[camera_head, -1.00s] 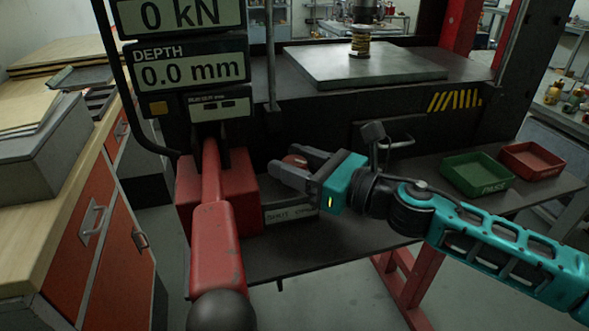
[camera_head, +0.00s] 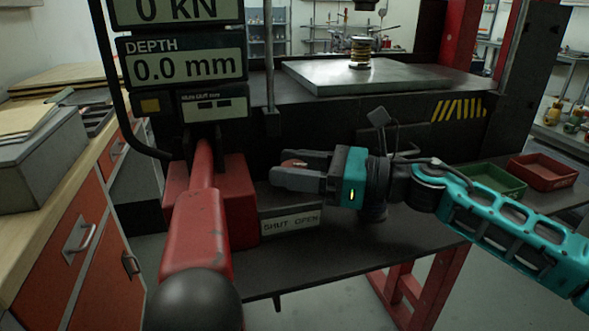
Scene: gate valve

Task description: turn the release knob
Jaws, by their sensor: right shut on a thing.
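The release knob (camera_head: 294,163) is a small reddish-brown piece on the front of the press base, mostly hidden by my fingers. My right gripper (camera_head: 281,170) reaches in from the right, with its fingers pointing left. It is shut on the knob, one finger above and one below in the picture. A label plate (camera_head: 291,222) reading "SHUT OPEN" sits just below the gripper. My left gripper is not in view.
A red pump lever (camera_head: 195,235) with a black ball end stands left of the gripper. The display (camera_head: 184,65) reads 0 kN and 0.0 mm. A spring stack (camera_head: 361,53) stands on the press plate (camera_head: 330,80). Green (camera_head: 497,180) and red (camera_head: 541,172) trays lie right.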

